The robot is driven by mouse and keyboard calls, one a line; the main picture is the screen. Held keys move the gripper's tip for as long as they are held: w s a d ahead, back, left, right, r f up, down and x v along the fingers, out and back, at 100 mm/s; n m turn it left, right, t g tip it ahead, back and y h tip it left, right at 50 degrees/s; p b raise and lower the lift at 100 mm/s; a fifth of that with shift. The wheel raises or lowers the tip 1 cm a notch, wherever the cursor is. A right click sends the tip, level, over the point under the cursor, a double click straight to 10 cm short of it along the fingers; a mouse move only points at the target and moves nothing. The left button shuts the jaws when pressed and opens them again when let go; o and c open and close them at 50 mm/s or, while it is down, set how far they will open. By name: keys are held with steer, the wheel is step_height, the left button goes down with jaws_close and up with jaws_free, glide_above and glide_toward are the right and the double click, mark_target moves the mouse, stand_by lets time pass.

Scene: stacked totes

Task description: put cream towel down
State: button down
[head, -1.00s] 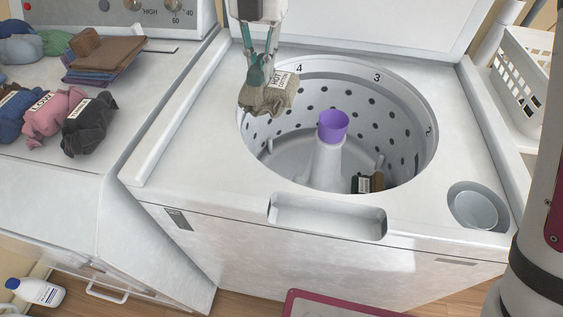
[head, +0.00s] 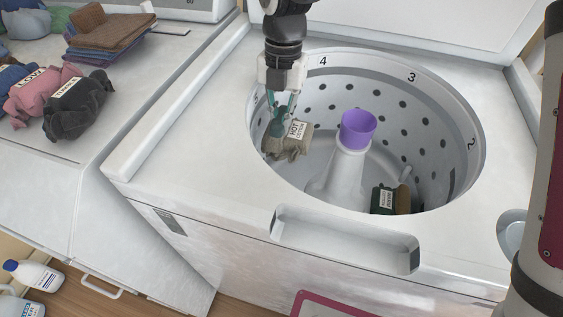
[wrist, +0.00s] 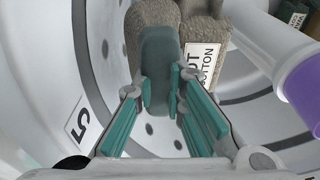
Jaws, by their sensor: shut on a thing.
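The cream towel (head: 290,144) looks grey-beige and bunched, with a white label that reads HOT COTTON. My gripper (head: 279,112) is shut on it and holds it inside the left part of the open washer tub (head: 400,85), below the rim. In the wrist view the towel (wrist: 152,22) shows beyond the teal fingers of my gripper (wrist: 168,80), its label to the right. Whether the towel touches the tub floor cannot be told.
A white agitator with a purple cup (head: 358,130) stands in the tub's middle. A dark green and brown labelled bundle (head: 388,200) lies at the tub's front right. Pink (head: 40,88) and black (head: 78,106) bundles and folded cloths (head: 108,38) lie on the left machine.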

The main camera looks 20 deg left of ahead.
step_height(320, 180, down, 14)
steer(key=b, duration=0.3)
steer(key=shift+f, duration=0.15)
steer(key=shift+f+b, duration=0.35)
steer(key=shift+f, duration=0.2)
steer(key=c, duration=1.7)
jaws_free()
steer(key=shift+o, duration=0.2)
